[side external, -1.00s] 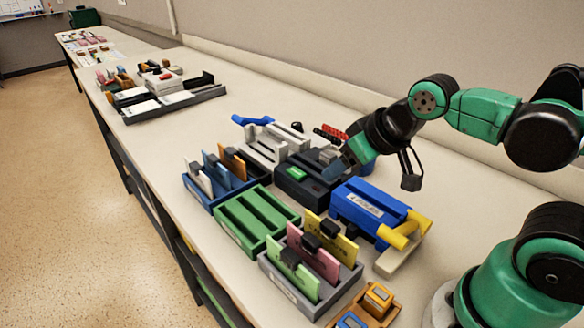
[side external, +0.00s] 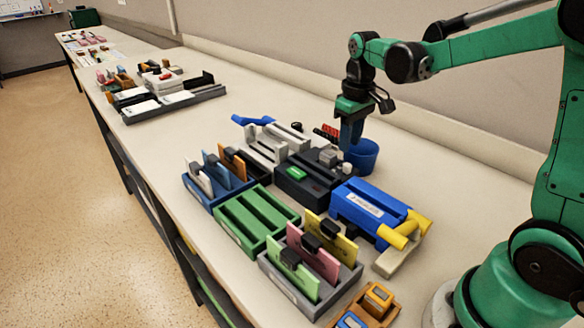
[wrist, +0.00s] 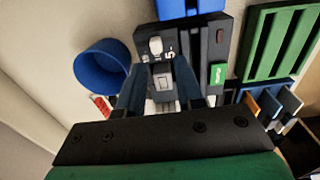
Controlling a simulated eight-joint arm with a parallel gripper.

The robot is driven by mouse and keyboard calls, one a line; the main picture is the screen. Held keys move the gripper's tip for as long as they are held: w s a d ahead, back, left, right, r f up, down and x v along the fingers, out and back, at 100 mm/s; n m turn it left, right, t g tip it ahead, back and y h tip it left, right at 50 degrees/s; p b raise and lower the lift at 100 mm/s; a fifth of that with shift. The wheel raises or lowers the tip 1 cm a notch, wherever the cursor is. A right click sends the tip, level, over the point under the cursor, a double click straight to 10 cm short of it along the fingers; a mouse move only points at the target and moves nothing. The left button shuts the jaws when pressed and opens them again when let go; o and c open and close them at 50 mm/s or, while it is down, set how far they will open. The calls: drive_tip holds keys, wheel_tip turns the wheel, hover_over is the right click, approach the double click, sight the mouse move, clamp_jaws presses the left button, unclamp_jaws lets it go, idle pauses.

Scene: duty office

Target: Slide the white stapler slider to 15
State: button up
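The dark grey stapler (side external: 303,185) stands among the desk items, with a green label on its body. Its white slider knob (wrist: 155,45) shows in the wrist view beside printed white numbers, of which a 5 is readable. The knob also shows in the side view (side external: 347,169) at the stapler's right end. A light grey block (wrist: 164,84) on the stapler shows between my fingers in the wrist view. My gripper (wrist: 160,88) is open, pointing down over the stapler's back edge, with the knob beyond its fingertips. I cannot tell whether a finger touches anything.
A blue cup (side external: 361,156) stands close behind the stapler and my gripper. A blue punch (side external: 368,207) with yellow handles stands close to the right. A green rack (side external: 256,218) and card holders crowd the front. The desk behind the cup is clear.

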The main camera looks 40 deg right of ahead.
sight(348, 165)
drive_tip(key=shift+w+d+f, duration=0.1)
drive_tip(key=shift+d+f, duration=0.25)
drive_tip(key=shift+f, duration=2.7)
clamp_jaws()
